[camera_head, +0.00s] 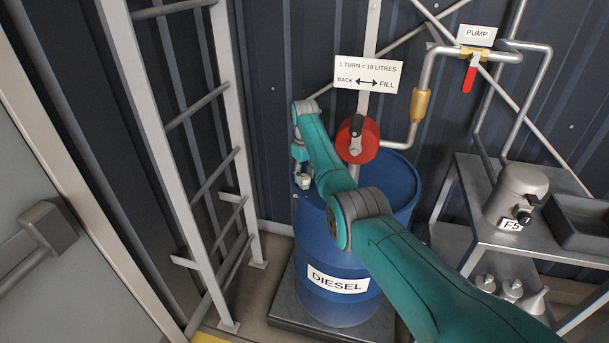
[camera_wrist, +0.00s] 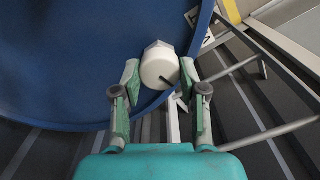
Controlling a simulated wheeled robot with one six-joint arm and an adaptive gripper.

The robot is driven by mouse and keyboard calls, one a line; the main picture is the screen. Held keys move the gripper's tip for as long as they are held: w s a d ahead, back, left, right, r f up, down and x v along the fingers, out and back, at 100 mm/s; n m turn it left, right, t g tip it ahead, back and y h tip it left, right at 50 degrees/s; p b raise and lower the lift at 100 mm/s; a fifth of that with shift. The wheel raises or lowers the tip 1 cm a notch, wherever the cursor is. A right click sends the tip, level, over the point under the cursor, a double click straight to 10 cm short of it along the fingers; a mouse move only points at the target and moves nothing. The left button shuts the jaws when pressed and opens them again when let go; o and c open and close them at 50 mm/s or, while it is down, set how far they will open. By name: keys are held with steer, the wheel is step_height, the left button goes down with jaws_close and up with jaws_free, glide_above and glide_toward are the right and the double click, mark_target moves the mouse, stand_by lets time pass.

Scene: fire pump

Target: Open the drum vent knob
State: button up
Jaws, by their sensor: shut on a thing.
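The blue drum (camera_head: 399,196) stands upright with a DIESEL label on its front, and its blue top (camera_wrist: 80,60) fills much of the wrist view. The drum vent knob (camera_wrist: 158,62) is white with a faceted top and a dark line on its side. It sits near the drum's rim. My gripper (camera_wrist: 160,72) is shut on the knob, with one finger at each side. In the head view my gripper (camera_head: 303,177) is at the left edge of the drum top, small and partly hidden, and the knob cannot be made out clearly there.
A red hand pump (camera_head: 357,140) stands at the back of the drum top. A ladder (camera_head: 150,110) rises close to the left. A metal shelf (camera_head: 470,215) with a grey can (camera_head: 516,190) is at the right. A pipe with a red-handled valve (camera_head: 470,78) runs above.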

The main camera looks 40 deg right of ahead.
mark_target(304, 176)
steer(key=o, duration=1.1)
steer(key=shift+o, duration=0.2)
step_height(304, 176, up, 12)
